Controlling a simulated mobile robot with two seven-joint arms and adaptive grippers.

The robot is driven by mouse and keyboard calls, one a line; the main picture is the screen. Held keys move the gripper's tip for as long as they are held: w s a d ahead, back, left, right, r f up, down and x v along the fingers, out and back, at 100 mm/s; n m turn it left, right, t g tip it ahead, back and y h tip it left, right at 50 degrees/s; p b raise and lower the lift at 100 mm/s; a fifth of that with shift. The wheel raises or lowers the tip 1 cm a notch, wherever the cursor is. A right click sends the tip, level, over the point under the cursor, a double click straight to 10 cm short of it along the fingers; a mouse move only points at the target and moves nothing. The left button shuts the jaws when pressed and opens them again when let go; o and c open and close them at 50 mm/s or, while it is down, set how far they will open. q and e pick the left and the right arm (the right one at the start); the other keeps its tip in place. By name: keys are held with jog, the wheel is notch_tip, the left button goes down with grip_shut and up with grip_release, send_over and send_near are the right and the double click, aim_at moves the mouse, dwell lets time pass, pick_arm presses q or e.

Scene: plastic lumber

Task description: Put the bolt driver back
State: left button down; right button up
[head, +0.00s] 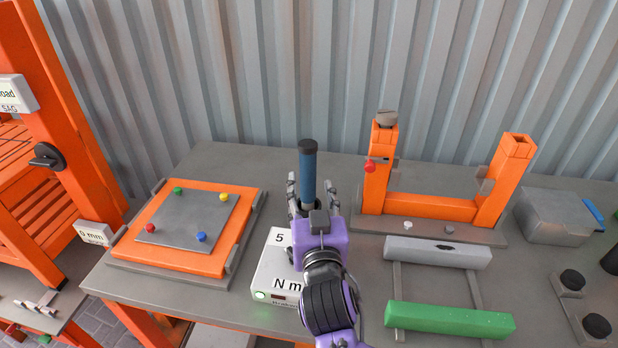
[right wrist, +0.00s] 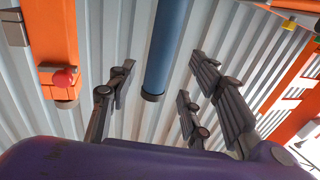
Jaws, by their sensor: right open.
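The bolt driver (head: 308,170) is an upright blue cylinder with a black top, standing behind the white torque box at the back of the table. My right gripper (head: 312,184) is open, with its fingers on either side of the driver. Gaps show on both sides there. The driver's lower end is hidden behind my gripper in the head view. My left gripper is not in view.
A white box (head: 268,272) marked "5" and "N m" sits just below my gripper. An orange board with coloured knobs (head: 185,222) lies left. An orange U-shaped frame (head: 430,207) with a red knob (head: 369,166) stands close right. Grey and green bars (head: 449,319) lie front right.

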jog(key=s, duration=0.4)
jog(key=shift+s+d, duration=0.1)
jog(key=shift+s, duration=0.3)
